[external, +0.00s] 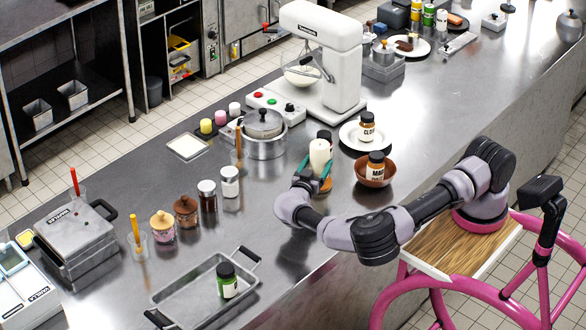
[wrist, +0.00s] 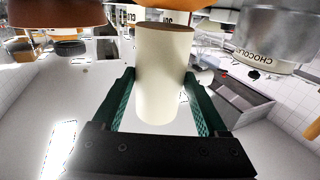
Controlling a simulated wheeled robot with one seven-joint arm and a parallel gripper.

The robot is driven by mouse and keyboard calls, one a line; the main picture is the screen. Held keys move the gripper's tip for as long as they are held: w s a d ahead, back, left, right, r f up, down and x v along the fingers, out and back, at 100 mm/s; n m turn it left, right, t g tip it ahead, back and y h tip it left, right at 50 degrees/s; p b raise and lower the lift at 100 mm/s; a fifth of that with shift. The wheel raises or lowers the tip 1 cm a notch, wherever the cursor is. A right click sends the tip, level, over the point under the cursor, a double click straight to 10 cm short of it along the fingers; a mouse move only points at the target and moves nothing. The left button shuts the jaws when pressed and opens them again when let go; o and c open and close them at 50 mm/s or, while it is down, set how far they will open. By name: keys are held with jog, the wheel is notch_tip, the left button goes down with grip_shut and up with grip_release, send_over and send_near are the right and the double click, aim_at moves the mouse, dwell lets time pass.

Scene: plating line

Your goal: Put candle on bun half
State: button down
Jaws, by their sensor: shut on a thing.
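The candle (external: 319,152) is a thick cream cylinder, upright in the external view, between the green fingers of my gripper (external: 316,172). The wrist view shows the candle (wrist: 163,75) close up, with my gripper (wrist: 160,88) shut on it from both sides. I cannot tell from the external view how far its base is above the steel counter. I cannot make out the bun half with certainty; an orange-brown shape at the top edge of the wrist view is too cropped to name.
A brown bowl (external: 375,180) holding a spice jar (external: 376,162) stands right of my gripper. A white plate (external: 350,136) with another jar (external: 367,124) lies behind it. A lidded pot (external: 263,143) and white mixer (external: 322,60) stand left and behind.

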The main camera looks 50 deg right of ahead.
jog(key=shift+f, duration=0.25)
jog(key=shift+s+f, duration=0.15)
jog(key=shift+f, duration=0.25)
grip_release()
jog(key=shift+f, duration=0.1)
jog(key=shift+r, duration=0.35)
jog(key=v, duration=1.2)
jog(key=shift+r, duration=0.4)
